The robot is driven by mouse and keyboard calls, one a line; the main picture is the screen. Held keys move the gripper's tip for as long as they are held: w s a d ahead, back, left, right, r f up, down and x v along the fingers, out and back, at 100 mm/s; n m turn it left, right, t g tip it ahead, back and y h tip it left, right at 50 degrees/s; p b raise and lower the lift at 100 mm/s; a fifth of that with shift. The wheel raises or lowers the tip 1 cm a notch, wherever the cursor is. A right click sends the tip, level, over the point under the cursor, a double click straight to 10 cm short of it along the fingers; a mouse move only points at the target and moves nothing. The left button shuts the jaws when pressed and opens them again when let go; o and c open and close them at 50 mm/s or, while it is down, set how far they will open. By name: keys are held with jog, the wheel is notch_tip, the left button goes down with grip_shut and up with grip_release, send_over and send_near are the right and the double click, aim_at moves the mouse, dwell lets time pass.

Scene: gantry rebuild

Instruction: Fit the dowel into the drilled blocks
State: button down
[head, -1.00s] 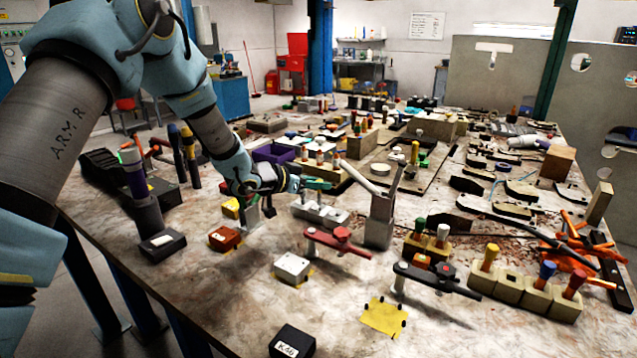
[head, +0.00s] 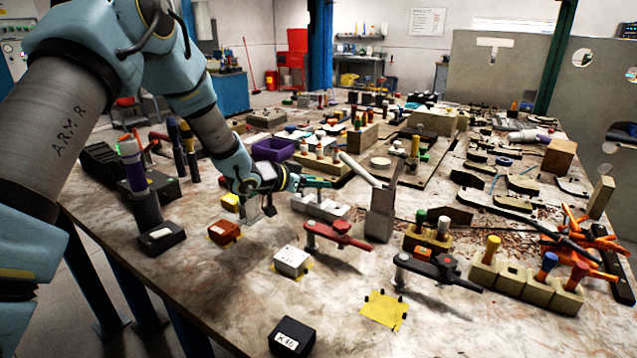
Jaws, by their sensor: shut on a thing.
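My gripper (head: 282,186) hangs low over the left middle of the table, beside a pale grey block with holes in its top (head: 320,207). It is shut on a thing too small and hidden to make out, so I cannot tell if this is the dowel. A thin green piece (head: 318,182) shows by the fingertips; I cannot tell if they touch it. A row of tan blocks (head: 510,284) stands at the right front, with yellow, blue and red pegs standing in it. Another tan block (head: 427,240) behind it holds green and white pegs. Which are the drilled blocks is unclear.
A white block (head: 292,261), an orange-brown block (head: 224,234) and red (head: 340,236) and black (head: 437,270) clamps stand in front. A grey upright holder (head: 380,213) stands right of my gripper. The front centre is mostly clear around a yellow sheet (head: 383,309).

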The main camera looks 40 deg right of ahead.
jog(key=shift+f+b, duration=0.6)
jog(key=shift+f, duration=0.35)
dwell(0.3)
jog(key=c, duration=0.6)
grip_release()
jog(key=b+v, duration=0.2)
jog(key=v, duration=0.8)
jog(key=shift+a+r, duration=0.15)
jog(key=shift+a, duration=0.25)
